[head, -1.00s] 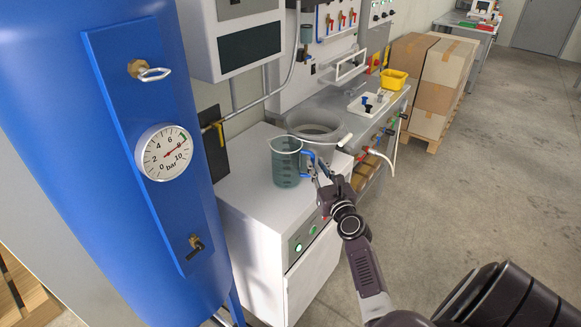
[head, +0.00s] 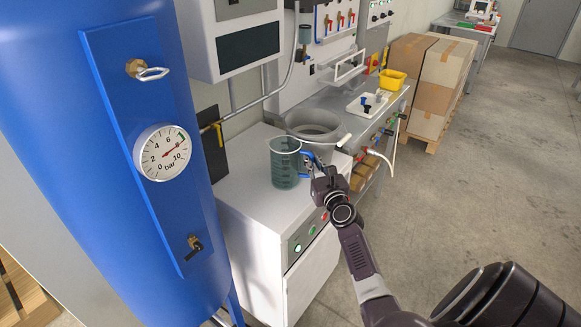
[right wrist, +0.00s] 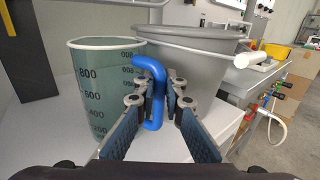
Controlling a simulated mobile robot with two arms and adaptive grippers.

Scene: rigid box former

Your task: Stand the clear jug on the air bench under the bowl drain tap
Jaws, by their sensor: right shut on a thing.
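The clear jug (head: 285,168), greenish with dark volume marks and a blue handle, is upright over the white cabinet top beside the grey bowl. I cannot tell whether its base touches the cabinet. In the right wrist view the jug (right wrist: 98,90) is at the left. My right gripper (head: 309,160) is at the jug's right side. In the right wrist view its fingers (right wrist: 157,103) are shut on the blue handle (right wrist: 154,95). The grey bowl (head: 313,117) sits at the bench (head: 375,128); it also shows behind the handle (right wrist: 195,60). I cannot make out its drain tap for certain. My left gripper is out of view.
The white cabinet (head: 250,190) stands between the blue tank (head: 90,220) and the bench. A white tray (head: 368,104) with small parts and a yellow bin (head: 392,80) are farther along. Valves and a white hose (head: 383,160) stick out from the bench front. Floor at right is clear.

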